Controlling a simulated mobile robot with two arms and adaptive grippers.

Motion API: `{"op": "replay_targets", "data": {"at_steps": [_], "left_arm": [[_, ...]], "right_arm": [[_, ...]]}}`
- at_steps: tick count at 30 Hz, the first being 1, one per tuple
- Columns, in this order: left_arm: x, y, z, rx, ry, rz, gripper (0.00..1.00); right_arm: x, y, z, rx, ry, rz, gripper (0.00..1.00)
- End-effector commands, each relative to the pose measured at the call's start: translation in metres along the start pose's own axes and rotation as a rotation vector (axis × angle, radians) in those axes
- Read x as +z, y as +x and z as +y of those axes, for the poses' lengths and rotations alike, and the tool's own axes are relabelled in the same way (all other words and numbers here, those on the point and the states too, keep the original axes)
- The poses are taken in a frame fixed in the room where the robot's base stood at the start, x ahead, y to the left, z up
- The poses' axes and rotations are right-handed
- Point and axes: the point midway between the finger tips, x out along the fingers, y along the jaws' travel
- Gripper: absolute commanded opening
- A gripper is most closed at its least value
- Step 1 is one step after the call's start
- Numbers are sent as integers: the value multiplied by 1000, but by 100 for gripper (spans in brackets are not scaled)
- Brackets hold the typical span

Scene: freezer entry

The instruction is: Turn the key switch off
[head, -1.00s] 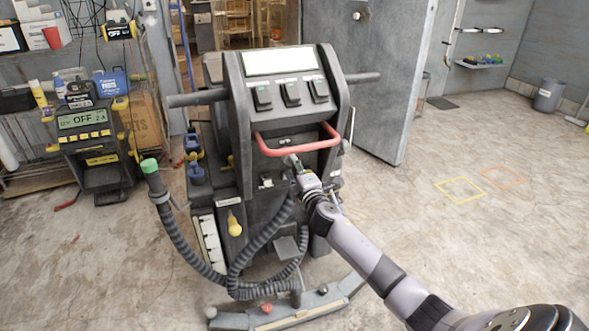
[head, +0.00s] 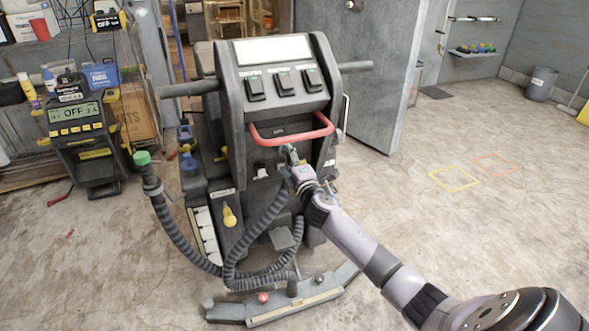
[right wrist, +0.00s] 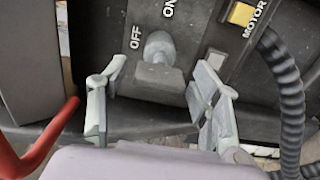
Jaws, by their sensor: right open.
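The floor machine (head: 280,90) stands in the middle of the head view with its control side facing me. In the right wrist view the grey key switch (right wrist: 158,48) sits on a dark panel between the words OFF and ON. I cannot tell for sure which word it is set to. My right gripper (right wrist: 160,72) is open, with one finger on each side of the switch and a gap to it on both sides. In the head view my right gripper (head: 291,155) is just below the red handle and hides the switch. My left gripper is not in view.
The red handle (head: 290,138) shows close to the gripper in the right wrist view (right wrist: 42,148). A yellow MOTOR button (right wrist: 242,13) and a ribbed hose (right wrist: 283,85) are to the right. A charger reading OFF (head: 77,115) stands left.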

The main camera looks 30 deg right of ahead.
Motion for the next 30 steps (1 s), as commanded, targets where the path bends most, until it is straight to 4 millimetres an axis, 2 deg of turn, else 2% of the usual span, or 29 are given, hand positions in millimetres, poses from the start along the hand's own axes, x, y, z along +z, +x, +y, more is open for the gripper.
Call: {"op": "replay_targets", "data": {"at_steps": [15,21,30], "left_arm": [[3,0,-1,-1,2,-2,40],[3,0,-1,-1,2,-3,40],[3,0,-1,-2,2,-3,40]], "right_arm": [[0,-96,-1,-2,0,2,58],[0,-112,0,-1,-1,1,58],[0,-114,0,0,-1,0,58]]}}
